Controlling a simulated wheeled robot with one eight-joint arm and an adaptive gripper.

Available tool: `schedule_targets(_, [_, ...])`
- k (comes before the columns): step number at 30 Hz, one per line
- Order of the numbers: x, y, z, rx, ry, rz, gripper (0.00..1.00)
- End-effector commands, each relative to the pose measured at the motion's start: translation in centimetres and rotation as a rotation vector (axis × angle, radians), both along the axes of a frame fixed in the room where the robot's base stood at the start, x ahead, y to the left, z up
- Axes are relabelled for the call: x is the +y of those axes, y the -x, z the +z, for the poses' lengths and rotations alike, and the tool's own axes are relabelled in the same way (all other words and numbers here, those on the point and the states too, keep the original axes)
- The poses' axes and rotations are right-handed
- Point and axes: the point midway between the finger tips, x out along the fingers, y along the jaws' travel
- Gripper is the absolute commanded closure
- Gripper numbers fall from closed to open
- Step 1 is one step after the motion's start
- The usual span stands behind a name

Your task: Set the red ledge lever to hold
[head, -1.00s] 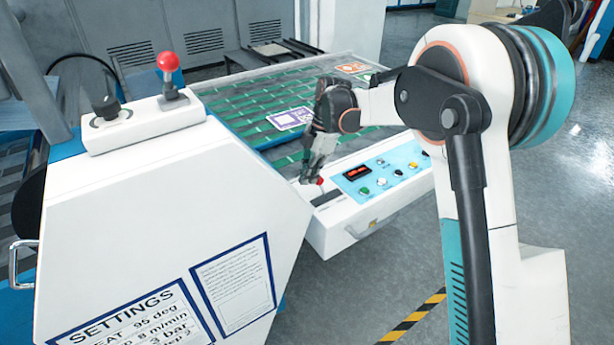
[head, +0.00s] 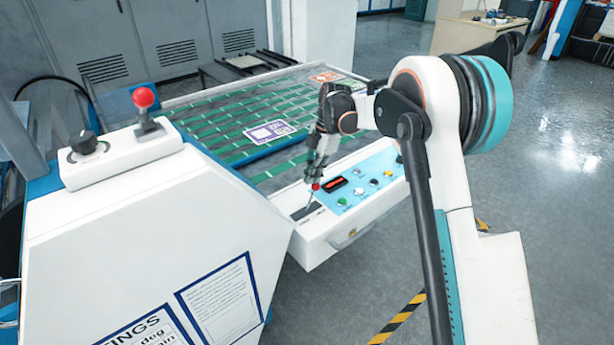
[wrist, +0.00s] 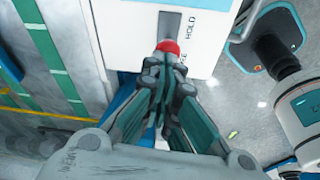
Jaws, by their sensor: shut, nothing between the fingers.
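The red ledge lever has a red knob (head: 316,187) over a dark slot on the white ledge (head: 318,250), beside a blue control panel. In the wrist view the red knob (wrist: 168,46) sits at the near part of the grey slot (wrist: 169,27). The word HOLD (wrist: 190,24) is printed beside the slot's far part; a second label beside the knob is partly hidden. My gripper (head: 317,178) points down at the knob. In the wrist view my gripper (wrist: 164,62) is shut, its fingertips right at the knob, not around it. I cannot tell whether they touch.
Another red-knobbed lever (head: 144,98) and a black dial (head: 84,143) stand on the white machine at left. The control panel (head: 365,185) with buttons and a red display is right beside the lever. A green-striped bed (head: 250,115) lies behind. Open floor is at right.

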Motion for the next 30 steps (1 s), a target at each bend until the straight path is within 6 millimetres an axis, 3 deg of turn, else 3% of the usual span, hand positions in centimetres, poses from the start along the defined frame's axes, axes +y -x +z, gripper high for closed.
schedule_targets(30, [-0.84,-0.62,0.19,0.000,0.000,0.000,1.00])
